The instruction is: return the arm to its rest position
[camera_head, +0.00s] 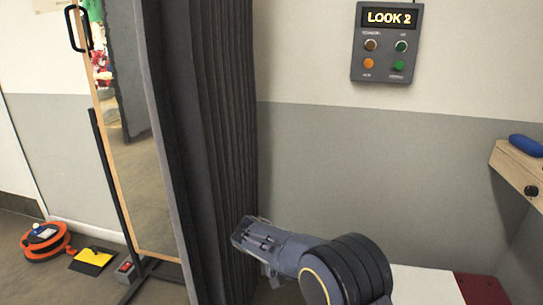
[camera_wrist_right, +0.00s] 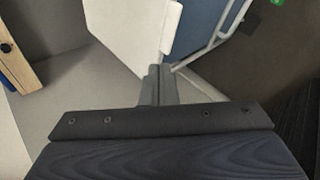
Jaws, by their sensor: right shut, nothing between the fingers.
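My right arm comes in from the bottom right of the head view. Its gripper (camera_head: 246,236) is in front of the dark pleated curtain (camera_head: 215,130), near the curtain's lower right edge. I cannot tell from this view whether it touches the cloth. In the right wrist view the fingers (camera_wrist_right: 158,72) are together, with nothing held between them. My left gripper is in neither view.
A control box (camera_head: 386,42) reading "LOOK 2" hangs on the wall. A framed mirror (camera_head: 140,190) stands left of the curtain. An orange cable reel (camera_head: 45,242) lies on the floor. A wooden ledge (camera_head: 515,172) carries a blue object (camera_head: 526,145) at right.

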